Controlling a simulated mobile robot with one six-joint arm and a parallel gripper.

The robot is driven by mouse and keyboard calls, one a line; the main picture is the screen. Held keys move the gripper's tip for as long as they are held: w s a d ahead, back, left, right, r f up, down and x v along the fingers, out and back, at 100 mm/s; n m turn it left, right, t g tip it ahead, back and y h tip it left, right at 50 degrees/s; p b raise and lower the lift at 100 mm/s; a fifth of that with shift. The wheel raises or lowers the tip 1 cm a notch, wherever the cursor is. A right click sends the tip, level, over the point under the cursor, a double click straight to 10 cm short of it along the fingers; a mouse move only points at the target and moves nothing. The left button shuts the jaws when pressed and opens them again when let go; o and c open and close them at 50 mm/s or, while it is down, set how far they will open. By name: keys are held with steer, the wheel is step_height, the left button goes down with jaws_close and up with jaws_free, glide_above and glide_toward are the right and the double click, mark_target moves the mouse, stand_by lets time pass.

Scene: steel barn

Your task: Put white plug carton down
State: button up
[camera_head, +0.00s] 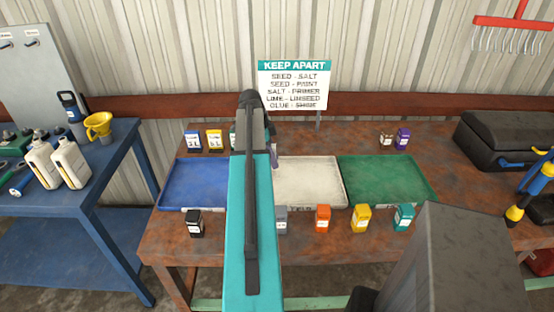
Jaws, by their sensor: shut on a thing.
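I cannot make out the white plug carton; my raised teal arm covers the middle of the view. My gripper is hidden behind that arm; only a small greyish-purple piece shows beside it, and I cannot tell what it is. On the rusty brown table (165,240) lie a blue tray (195,182), a white tray (312,182) and a green tray (388,180). The visible parts of all three trays are empty. A white sign (296,85) headed KEEP APART stands behind them, listing pairs such as seed - salt and lime - linseed.
Small cartons stand behind the trays: blue (193,141), yellow (214,141), beige (387,140), purple (403,139). In front stand black (195,223), grey (282,220), orange (322,218), yellow (360,218) and teal (404,217). A black case (505,140) sits right; a blue bench (110,165) stands left.

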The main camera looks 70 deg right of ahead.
steer(key=shift+s+d+f, duration=0.1)
steer(key=shift+s+d, duration=0.2)
steer(key=shift+d, duration=0.45)
steer(key=shift+f+p, duration=0.95)
steer(key=shift+f, duration=0.8)
steer(key=shift+f, duration=0.15)
steer(key=o, duration=1.2)
steer(key=shift+c, duration=0.2)
steer(key=shift+r, duration=0.25)
steer(key=shift+b+v, duration=1.95)
steer(key=shift+v, duration=4)
